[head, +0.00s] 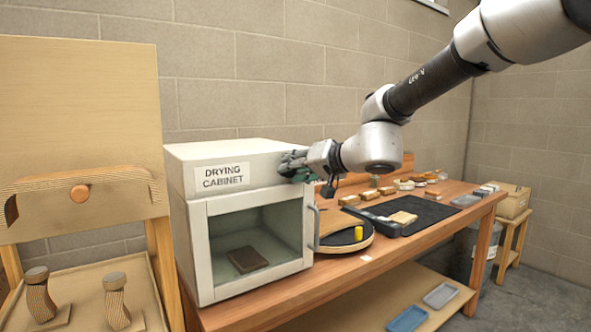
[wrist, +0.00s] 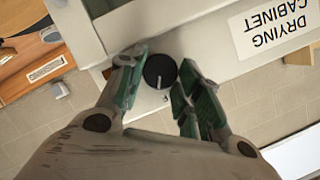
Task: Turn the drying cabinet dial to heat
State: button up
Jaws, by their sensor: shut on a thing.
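The drying cabinet (head: 182,225) is a white box at the left end of the bench, with a label on its upper front. Its glass door (head: 250,285) is shut, and a dark block (head: 247,259) lies inside. In the wrist view the black round dial (wrist: 160,70) sits on the cabinet's white front panel, with a pale pointer line towards the picture's bottom. My gripper (wrist: 159,76) has its green-padded fingers on either side of the dial and is shut on it. In the head view my gripper (head: 293,165) is at the cabinet's upper right front and hides the dial.
The door handle (head: 316,228) stands out just below my gripper. On the wooden bench (head: 345,268) to the right are a round board (head: 340,240) with a yellow piece, a black mat (head: 430,213) and several small wooden blocks. A wooden stand (head: 80,120) is at left.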

jog(key=m+y, duration=0.1)
jog(key=m, duration=0.2)
jog(key=m+y, duration=0.2)
jog(key=m, duration=0.1)
jog(key=m+y, duration=0.1)
jog(key=m, duration=0.2)
jog(key=shift+w+d+f, duration=0.15)
jog(key=shift+d+f, duration=0.05)
jog(key=shift+f, duration=0.2)
jog(key=shift+m, duration=0.4)
dwell(0.4)
jog(key=o, duration=1)
jog(key=shift+o, duration=0.2)
jog(key=shift+d, duration=0.1)
jog(key=v, duration=0.8)
